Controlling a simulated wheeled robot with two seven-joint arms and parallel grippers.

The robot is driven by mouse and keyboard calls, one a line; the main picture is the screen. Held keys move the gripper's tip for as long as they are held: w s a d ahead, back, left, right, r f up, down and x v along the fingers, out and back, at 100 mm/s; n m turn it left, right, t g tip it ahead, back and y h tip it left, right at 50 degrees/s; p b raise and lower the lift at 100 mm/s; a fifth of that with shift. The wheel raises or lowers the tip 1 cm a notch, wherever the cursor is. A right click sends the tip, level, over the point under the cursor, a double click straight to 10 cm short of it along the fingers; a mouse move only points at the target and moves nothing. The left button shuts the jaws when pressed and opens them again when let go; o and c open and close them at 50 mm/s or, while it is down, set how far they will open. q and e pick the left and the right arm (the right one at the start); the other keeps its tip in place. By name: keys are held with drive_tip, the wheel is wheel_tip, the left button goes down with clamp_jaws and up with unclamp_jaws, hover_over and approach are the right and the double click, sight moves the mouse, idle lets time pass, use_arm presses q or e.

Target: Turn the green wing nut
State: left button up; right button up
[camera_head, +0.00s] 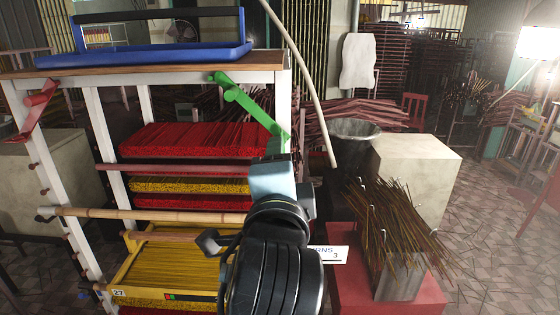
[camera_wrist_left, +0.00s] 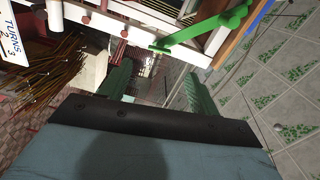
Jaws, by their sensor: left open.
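The green wing nut (camera_head: 252,104) is a long bright green bar on the upper right of the white rack, slanting down to the right in the head view. In the left wrist view the green wing nut (camera_wrist_left: 208,29) crosses the top, beyond the fingertips. My left gripper (camera_wrist_left: 156,74) is open, its two dark green fingers apart with nothing visible between them. In the head view its blue-grey body (camera_head: 272,180) sits just below the nut's lower end. Contact cannot be told; the fingers are mostly hidden there. My right gripper is not in view.
A red wing nut (camera_head: 38,105) is at the rack's left. A blue tray (camera_head: 150,55) stands on the wooden top. Tiled floor (camera_wrist_left: 285,95) is clear.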

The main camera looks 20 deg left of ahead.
use_arm(q)
drive_tip(key=v, duration=0.3)
drive_tip(key=shift+s+d, duration=0.1)
drive_tip(key=shift+s, duration=0.2)
